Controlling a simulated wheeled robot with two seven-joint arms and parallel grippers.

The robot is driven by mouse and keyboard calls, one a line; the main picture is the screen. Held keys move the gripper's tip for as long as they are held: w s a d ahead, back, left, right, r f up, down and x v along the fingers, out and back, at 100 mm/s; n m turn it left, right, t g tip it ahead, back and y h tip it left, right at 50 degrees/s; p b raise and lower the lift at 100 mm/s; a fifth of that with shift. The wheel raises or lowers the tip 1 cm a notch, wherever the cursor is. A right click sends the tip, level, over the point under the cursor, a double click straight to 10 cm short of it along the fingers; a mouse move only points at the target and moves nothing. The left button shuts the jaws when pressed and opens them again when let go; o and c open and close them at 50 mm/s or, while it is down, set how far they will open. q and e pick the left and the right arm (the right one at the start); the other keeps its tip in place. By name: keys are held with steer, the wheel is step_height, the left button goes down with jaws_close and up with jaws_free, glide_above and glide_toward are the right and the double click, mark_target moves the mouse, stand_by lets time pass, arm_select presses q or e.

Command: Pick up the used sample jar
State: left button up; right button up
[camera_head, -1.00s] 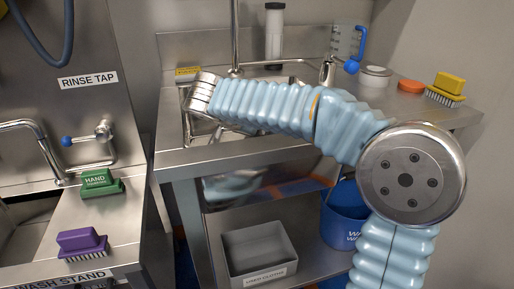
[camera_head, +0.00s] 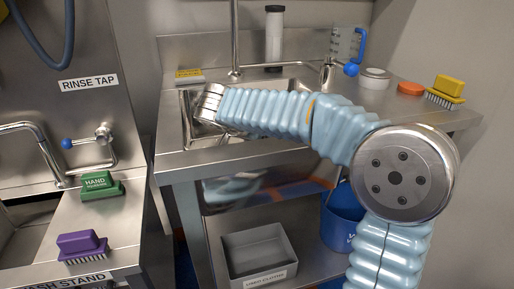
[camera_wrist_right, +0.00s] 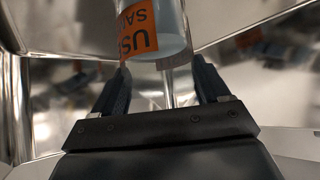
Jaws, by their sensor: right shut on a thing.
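The used sample jar (camera_wrist_right: 148,32) shows in the right wrist view as a clear, pale jar with an orange label (camera_wrist_right: 138,40) that reads in part "US" and "SA", upside down. My right gripper (camera_wrist_right: 160,72) is shut on the jar, with its dark fingers on either side of it. The jar's upper end runs out of the picture. In the head view my right arm reaches across to the sink basin (camera_head: 285,83). Its fingers and the jar are hidden there behind the wrist and the basin's front edge. My left gripper is not in view.
Shiny basin walls surround the gripper in the wrist view. A tap (camera_head: 234,45) stands behind the basin. A black-capped clear cylinder (camera_head: 273,40), a jug (camera_head: 345,45), a white roll (camera_head: 374,78), an orange disc (camera_head: 411,88) and a yellow brush (camera_head: 447,88) stand around it.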

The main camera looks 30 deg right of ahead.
step_height(320, 180, up, 18)
steer(key=p, duration=0.3)
steer(key=s+d+r+m+g+p, duration=0.1)
steer(key=s+d+r, duration=0.3)
steer(key=s+d, duration=0.3)
steer(key=s+d+r+m+g+h+p, duration=0.15)
steer(key=s+d+r, duration=0.25)
steer(key=s, duration=0.6)
steer(key=s+d+r+m+g, duration=0.1)
steer(key=s+d+r+m, duration=0.1)
steer(key=s+d+r, duration=0.35)
steer(key=x, duration=0.6)
steer(key=w+a+x, duration=0.1)
steer(key=x, duration=0.5)
steer(key=f+x, duration=0.1)
steer(key=x, duration=0.6)
steer(key=shift+w+a+f, duration=0.15)
steer(key=shift+f, duration=0.15)
steer(key=shift+f, duration=0.1)
